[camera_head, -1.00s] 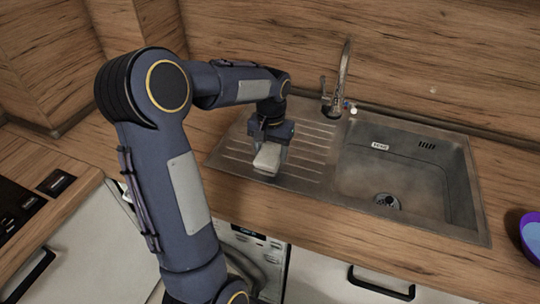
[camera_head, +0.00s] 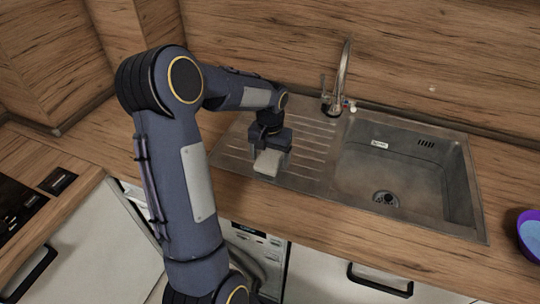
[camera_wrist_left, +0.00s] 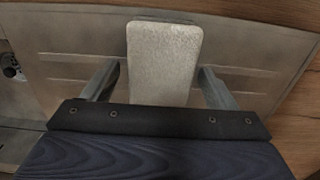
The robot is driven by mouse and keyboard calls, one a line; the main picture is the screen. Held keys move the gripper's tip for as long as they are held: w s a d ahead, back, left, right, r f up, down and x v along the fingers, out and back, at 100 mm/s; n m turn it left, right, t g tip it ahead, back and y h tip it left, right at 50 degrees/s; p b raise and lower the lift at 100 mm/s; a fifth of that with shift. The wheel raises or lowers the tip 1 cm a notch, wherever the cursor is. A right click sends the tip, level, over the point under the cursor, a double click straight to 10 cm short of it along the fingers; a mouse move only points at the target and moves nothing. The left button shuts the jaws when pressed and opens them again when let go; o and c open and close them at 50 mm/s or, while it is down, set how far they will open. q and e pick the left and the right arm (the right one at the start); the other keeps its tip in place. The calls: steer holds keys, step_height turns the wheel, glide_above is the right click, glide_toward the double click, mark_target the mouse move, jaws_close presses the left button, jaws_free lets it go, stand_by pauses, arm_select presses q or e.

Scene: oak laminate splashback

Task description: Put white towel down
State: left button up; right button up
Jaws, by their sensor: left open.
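The white towel (camera_head: 267,162) is a small folded pad on the ribbed drainboard (camera_head: 314,150) of the steel sink, near its front edge. My left gripper (camera_head: 270,150) is right above and around it. In the left wrist view the towel (camera_wrist_left: 164,62) lies between the two spread fingers of my left gripper (camera_wrist_left: 162,85), with a gap on each side. The fingers are open and do not touch its sides. The towel's near end is hidden behind the gripper body. My right gripper is not in view.
The sink basin (camera_head: 400,178) is empty, to the right of the drainboard, with a faucet (camera_head: 341,80) behind. A purple bowl (camera_head: 530,232) stands on the wooden counter at the far right. A hob (camera_head: 22,205) is at the left. Counter in front of the sink is clear.

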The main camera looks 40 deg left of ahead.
mark_target(269, 156)
arm_select(q)
steer(key=shift+f, duration=0.1)
steer(key=shift+f+b, duration=0.15)
steer(key=shift+b, duration=0.15)
steer(key=r, duration=0.7)
steer(key=shift+a+r+b, duration=0.2)
steer(key=shift+r+b, duration=0.1)
steer(key=shift+b, duration=0.05)
steer(key=s+d+r+m+t+h, duration=0.1)
steer(key=s+d+r+t+h, duration=0.3)
steer(key=s+d, duration=0.7)
steer(key=s+d+f+m+t, duration=0.1)
steer(key=s+d+f, duration=0.1)
steer(key=s+d, duration=0.4)
steer(key=s, duration=0.4)
steer(key=shift+t, duration=0.3)
